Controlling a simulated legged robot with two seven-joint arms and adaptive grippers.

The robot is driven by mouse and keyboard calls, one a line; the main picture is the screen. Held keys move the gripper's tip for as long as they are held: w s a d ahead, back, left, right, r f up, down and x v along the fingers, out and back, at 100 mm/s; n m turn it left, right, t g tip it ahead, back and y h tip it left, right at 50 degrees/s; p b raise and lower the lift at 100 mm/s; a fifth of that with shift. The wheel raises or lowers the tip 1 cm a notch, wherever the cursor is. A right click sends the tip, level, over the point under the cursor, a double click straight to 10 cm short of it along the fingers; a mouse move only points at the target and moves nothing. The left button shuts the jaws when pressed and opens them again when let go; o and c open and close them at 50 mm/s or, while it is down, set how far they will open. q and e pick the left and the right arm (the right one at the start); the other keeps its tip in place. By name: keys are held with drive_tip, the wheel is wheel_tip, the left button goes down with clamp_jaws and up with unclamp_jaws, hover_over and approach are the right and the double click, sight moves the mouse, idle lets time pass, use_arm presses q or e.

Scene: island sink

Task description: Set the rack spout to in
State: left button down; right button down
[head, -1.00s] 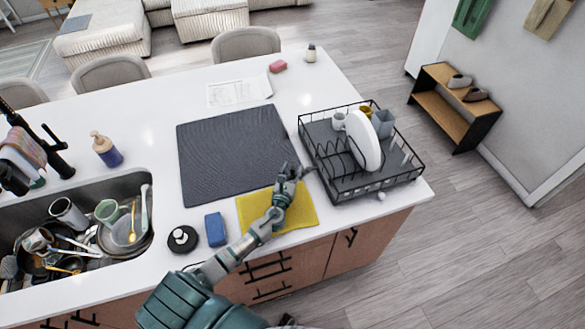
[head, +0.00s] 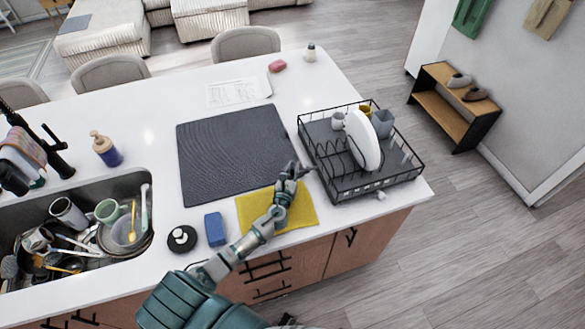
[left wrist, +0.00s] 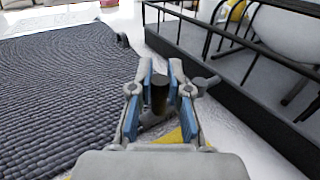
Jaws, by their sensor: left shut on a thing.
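The black wire dish rack (head: 345,188) stands at the right end of the counter, with its dark tray under the dishes. My left gripper (head: 293,170) is low beside the rack's left side, above the far edge of the yellow cloth. In the left wrist view my left gripper (left wrist: 160,90) has its blue pads shut on a short dark cylinder (left wrist: 160,96), which looks like the rack's spout. The rack's tray wall (left wrist: 225,85) runs along the right of the fingers.
A grey drying mat (head: 230,150) lies left of the rack, with the yellow cloth (head: 305,212) in front. A white plate (head: 362,140) and cups stand in the rack.

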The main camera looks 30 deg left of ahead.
use_arm(q)
drive_tip(key=shift+s+d+n+g+y+p, duration=0.2)
drive_tip(key=shift+d+n+g+y, duration=0.15)
drive_tip(key=shift+n+y, duration=0.35)
drive_tip(key=shift+s+d+n+g+y+p, duration=0.15)
drive_tip(key=shift+d+n+g+y, duration=0.2)
drive_tip(key=shift+y, duration=0.55)
drive_tip(key=shift+s+d+n+g+y, duration=0.1)
drive_tip(key=shift+d+n+g+y, duration=0.2)
drive_tip(key=shift+n+g+y, duration=0.55)
drive_tip(key=n+g+y, duration=0.1)
drive_tip(key=d+n+g+y+b, duration=0.1)
drive_tip(key=y, duration=0.1)
drive_tip(key=shift+s+d, duration=0.1)
drive_tip(key=shift+s, duration=0.05)
drive_tip(key=shift+d+n+g+y+b, duration=0.3)
drive_tip(key=shift+d+n+g+y, duration=0.05)
drive_tip(key=shift+n+g+y, duration=0.4)
drive_tip(key=shift+d+n+g+y+b, duration=0.3)
drive_tip(key=shift+n+g+y, duration=0.2)
drive_tip(key=shift+n+g, duration=0.25)
drive_tip(key=c, duration=1.1)
unclamp_jaws()
drive_tip(key=shift+s+d, duration=0.1)
drive_tip(key=v, duration=1.2)
drive_tip(key=shift+w+d, duration=0.1)
drive_tip(key=shift+w, duration=0.1)
